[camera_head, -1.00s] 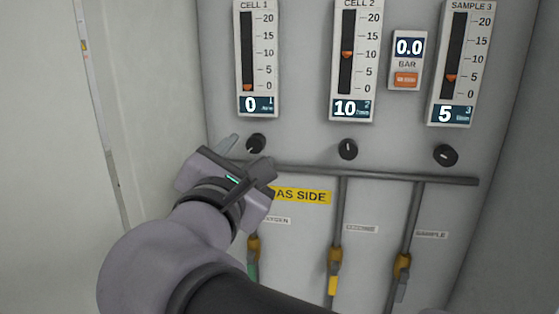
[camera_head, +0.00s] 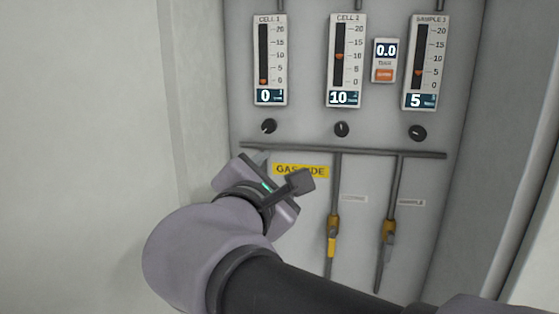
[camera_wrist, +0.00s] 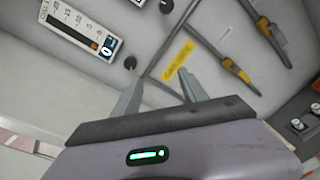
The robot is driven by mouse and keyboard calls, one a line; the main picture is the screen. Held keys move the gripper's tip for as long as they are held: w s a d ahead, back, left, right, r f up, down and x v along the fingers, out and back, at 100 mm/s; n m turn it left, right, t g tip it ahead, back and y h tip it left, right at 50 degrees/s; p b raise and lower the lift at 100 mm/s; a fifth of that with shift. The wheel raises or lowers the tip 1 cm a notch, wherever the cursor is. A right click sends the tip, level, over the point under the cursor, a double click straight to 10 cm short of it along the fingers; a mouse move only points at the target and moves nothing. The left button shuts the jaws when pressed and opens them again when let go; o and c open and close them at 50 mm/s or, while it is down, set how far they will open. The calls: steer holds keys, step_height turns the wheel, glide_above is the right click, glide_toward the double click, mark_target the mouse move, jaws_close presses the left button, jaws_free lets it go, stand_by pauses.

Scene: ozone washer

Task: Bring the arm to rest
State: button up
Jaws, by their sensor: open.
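My gripper (camera_head: 281,172) is open and empty in front of the grey panel, below the left knob (camera_head: 269,126) and over the left part of the yellow "GAS SIDE" label (camera_head: 316,171). In the wrist view its two fingers (camera_wrist: 160,92) stand apart with nothing between them. The left knob (camera_wrist: 130,63) shows beyond the fingers there, apart from them. The Cell 1 meter (camera_head: 270,60) reads 0, the Cell 2 meter (camera_head: 345,60) reads 10 and the Sample 3 meter (camera_head: 426,62) reads 5. My arm hides the lower left of the panel.
A middle knob (camera_head: 341,129) and a right knob (camera_head: 417,133) sit above a horizontal pipe (camera_head: 345,151). Two pipes with yellow valves (camera_head: 332,235) run down from it. A 0.0 bar display (camera_head: 385,60) is between the meters. Pale wall borders the left.

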steer(key=s+d+f+m+g+b, duration=0.2)
steer(key=s+d+f+m+g, duration=0.15)
steer(key=d+f, duration=0.3)
steer(key=s+d+f+m+g+h+b, duration=0.1)
steer(key=s+d+f+m+g+b, duration=0.15)
steer(key=d+f+m, duration=0.4)
steer(key=s+d+f+m+g+b, duration=0.1)
steer(key=s+d+f+m+g, duration=0.2)
steer(key=f, duration=0.5)
steer(key=s+a+f+m+g+y+b, duration=0.1)
steer(key=s+a+f+m+y+b, duration=0.1)
steer(key=s+f+m, duration=0.5)
steer(key=s+a+f+m+y+b, duration=0.1)
steer(key=s+f+m+y+b, duration=0.2)
steer(key=s+f+m, duration=0.3)
step_height(320, 180, down, 2)
steer(key=m+y, duration=0.1)
steer(key=m, duration=0.2)
steer(key=shift+s+a+f+m+g+y+b, duration=0.15)
steer(key=shift+s+a+m+g+y+b, duration=0.15)
steer(key=shift+s+a+m+g, duration=0.1)
